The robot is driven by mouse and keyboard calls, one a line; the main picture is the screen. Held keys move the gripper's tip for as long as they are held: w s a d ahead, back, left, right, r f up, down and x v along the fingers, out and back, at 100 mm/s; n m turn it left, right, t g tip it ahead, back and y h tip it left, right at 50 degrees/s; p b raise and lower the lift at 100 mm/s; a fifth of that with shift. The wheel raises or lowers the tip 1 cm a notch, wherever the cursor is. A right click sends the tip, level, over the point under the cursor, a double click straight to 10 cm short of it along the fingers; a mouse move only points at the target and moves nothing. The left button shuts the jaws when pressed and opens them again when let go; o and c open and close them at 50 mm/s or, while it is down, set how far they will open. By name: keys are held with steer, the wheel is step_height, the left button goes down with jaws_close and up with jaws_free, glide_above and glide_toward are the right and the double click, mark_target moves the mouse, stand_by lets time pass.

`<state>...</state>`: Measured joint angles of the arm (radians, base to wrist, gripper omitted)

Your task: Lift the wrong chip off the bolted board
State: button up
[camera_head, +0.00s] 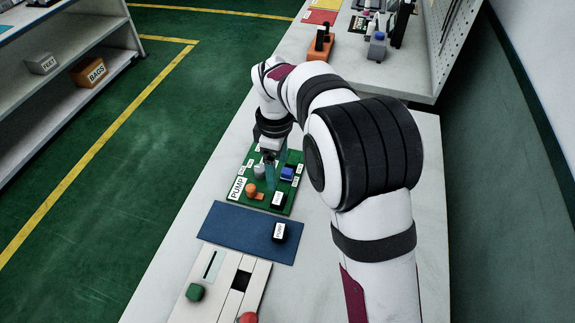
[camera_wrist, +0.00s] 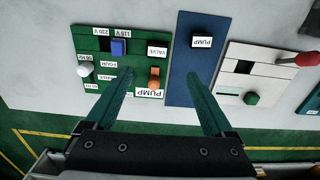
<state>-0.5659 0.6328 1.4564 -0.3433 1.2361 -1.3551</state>
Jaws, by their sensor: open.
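The green board (camera_head: 231,197) lies on the bench with a PUMP label at one edge. In the wrist view the board (camera_wrist: 112,83) carries a black chip marked VALVE (camera_wrist: 157,51), the chip that does not match that label; it also shows in the head view (camera_head: 277,200). Another black chip, marked PUMP (camera_wrist: 202,41), sits on the blue mat (camera_wrist: 181,86). My gripper (camera_wrist: 160,74) is open and empty above the board and mat. In the head view my gripper (camera_head: 271,180) hides part of the board. Its height above the board is hard to tell.
The board also holds a blue block (camera_wrist: 118,47), an orange part (camera_wrist: 154,78) and a pale knob (camera_wrist: 84,70). A pale panel (camera_head: 228,284) with a green knob (camera_head: 195,292) and a red knob (camera_head: 248,318) lies beyond the mat. Much of the mat is clear.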

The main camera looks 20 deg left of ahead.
mark_target(279, 199)
steer(key=f, duration=1.3)
steer(key=shift+w+f, duration=0.15)
steer(key=shift+w, duration=0.15)
jaws_close()
